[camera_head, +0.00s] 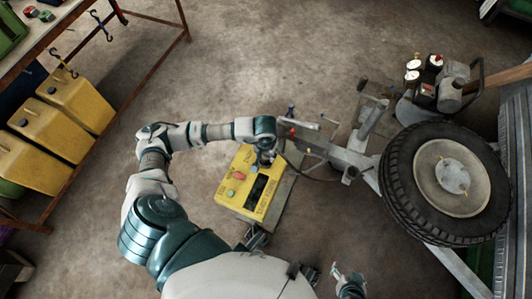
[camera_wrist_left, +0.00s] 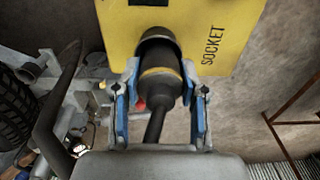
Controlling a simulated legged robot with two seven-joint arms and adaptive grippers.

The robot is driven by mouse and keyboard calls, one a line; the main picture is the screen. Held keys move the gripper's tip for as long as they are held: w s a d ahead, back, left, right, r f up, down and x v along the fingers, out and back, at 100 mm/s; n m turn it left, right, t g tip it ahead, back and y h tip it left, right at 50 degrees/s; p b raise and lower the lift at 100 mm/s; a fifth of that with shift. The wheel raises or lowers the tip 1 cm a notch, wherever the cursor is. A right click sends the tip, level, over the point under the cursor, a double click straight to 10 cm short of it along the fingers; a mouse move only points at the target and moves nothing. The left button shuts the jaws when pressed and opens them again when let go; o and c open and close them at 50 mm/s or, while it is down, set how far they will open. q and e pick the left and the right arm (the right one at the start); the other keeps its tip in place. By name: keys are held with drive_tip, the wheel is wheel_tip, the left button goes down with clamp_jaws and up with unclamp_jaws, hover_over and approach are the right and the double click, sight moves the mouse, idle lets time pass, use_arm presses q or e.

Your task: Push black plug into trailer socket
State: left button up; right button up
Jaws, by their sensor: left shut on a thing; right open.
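My left gripper (camera_wrist_left: 160,88) is shut on the black plug (camera_wrist_left: 162,95), with blue-edged fingers on both sides. The plug has a tan band, and its cable runs back toward my wrist. The plug's front end is in line with the socket and meets its mouth; I cannot tell how deep it sits. My right gripper (camera_head: 346,276) is open and empty at the bottom.
A trailer wheel (camera_head: 448,180) and the metal trailer frame (camera_head: 362,155) lie right of the box. Small gauges and fittings (camera_head: 425,75) are behind the wheel. Yellow canisters (camera_head: 72,100) stand on a rack at the left. The floor between rack and box is clear.

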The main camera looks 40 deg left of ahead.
use_arm(q)
drive_tip(key=shift+f+b, duration=0.35)
drive_tip(key=shift+f, duration=0.15)
drive_tip(key=o, duration=1.8)
drive_tip(key=shift+c, duration=0.2)
drive_tip(key=shift+r+p, duration=2.5)
drive_tip(key=shift+r, duration=2.05)
